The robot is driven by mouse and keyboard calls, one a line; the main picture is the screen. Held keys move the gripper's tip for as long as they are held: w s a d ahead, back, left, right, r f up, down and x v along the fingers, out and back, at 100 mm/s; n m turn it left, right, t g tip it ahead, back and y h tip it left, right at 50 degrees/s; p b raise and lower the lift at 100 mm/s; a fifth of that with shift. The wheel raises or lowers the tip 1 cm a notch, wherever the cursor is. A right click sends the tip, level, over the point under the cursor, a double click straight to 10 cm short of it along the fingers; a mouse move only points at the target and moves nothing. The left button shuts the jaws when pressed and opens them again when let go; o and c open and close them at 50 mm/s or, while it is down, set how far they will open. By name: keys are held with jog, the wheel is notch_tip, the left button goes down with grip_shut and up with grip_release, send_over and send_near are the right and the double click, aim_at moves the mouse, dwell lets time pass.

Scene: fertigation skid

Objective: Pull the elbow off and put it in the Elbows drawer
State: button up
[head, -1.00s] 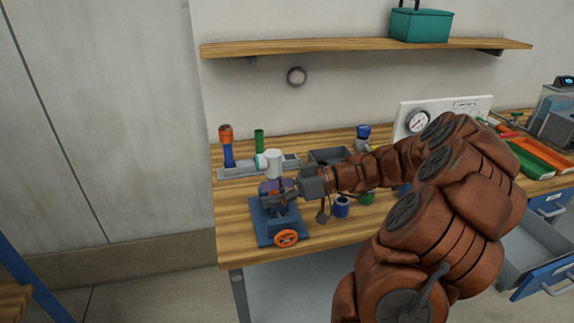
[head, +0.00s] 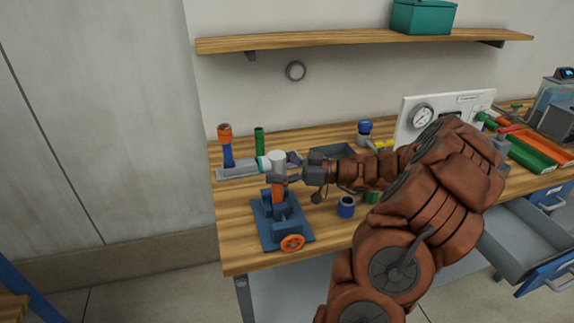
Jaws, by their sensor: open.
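The elbow (head: 277,160) is a white fitting with a teal end facing left. It appears to sit on top of an upright orange pipe (head: 278,192) in the blue vise (head: 283,222). My gripper (head: 284,171) is open, reaching in from the right at the elbow's height. Its dark fingers lie around or just beside the elbow; I cannot tell whether they touch it. A grey drawer with a blue front (head: 518,240) stands open at the lower right. I cannot read its label, so I cannot tell whether it is the Elbows drawer.
A grey rack holds an orange-topped blue pipe (head: 226,146) and a green pipe (head: 259,142) behind the vise. A blue ring fitting (head: 346,206) stands right of the vise. A gauge panel (head: 440,115) and red and green trays (head: 535,152) lie to the right. A shelf (head: 340,42) hangs above.

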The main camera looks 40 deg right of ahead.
aim_at(264, 158)
jog(key=shift+p+x, duration=0.3)
jog(key=shift+x, duration=1.1)
jog(key=shift+a, duration=0.1)
jog(key=c, duration=1.5)
jog(key=shift+r+b, duration=0.3)
grip_shut()
jog(key=shift+r+b, duration=1.15)
jog(key=shift+r, duration=1.7)
jog(key=shift+f, duration=0.1)
